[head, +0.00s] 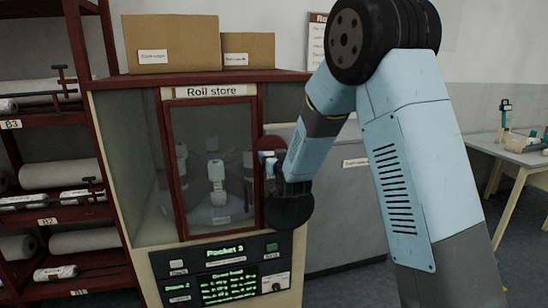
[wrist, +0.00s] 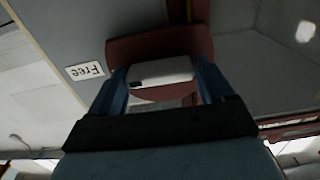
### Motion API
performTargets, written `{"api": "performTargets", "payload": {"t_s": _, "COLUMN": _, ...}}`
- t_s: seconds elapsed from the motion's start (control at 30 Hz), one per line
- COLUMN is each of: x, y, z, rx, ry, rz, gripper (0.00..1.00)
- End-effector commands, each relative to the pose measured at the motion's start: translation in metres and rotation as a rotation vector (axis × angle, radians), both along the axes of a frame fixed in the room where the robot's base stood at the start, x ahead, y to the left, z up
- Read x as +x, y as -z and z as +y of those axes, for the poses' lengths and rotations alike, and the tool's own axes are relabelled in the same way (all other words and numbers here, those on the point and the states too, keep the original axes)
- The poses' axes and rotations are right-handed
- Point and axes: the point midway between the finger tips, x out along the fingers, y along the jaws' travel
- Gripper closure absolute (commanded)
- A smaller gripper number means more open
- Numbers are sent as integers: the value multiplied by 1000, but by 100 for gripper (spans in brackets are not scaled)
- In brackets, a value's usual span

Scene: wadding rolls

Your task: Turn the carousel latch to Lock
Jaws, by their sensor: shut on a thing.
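The carousel latch sits at the right edge of the Roll store door (head: 212,165). In the head view its red-brown plate (head: 270,144) shows beside my gripper (head: 270,165), and the arm hides much of the rest. In the wrist view my gripper (wrist: 163,78) has its two blue fingers on either side of the latch's pale grip (wrist: 160,71), shut on it. The red-brown plate (wrist: 150,46) shows behind the grip. A white label reading Free (wrist: 85,71) appears upside down left of the latch. No Lock label can be read.
A panel (head: 225,272) with a lit green screen reading Pocket 3 sits below the door. A shelf rack (head: 65,160) with white rolls stands at left. Cardboard boxes (head: 171,42) lie on the cabinet top. A table (head: 515,150) stands at far right.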

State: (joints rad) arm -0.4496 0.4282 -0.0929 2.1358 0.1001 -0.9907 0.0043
Motion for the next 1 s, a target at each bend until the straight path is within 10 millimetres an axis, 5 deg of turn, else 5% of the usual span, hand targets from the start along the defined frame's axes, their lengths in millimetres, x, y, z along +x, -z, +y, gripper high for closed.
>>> {"api": "performTargets", "payload": {"t_s": 1.0, "x": 2, "y": 2, "z": -8, "rx": 788, "ry": 9, "rz": 226, "gripper": 49}}
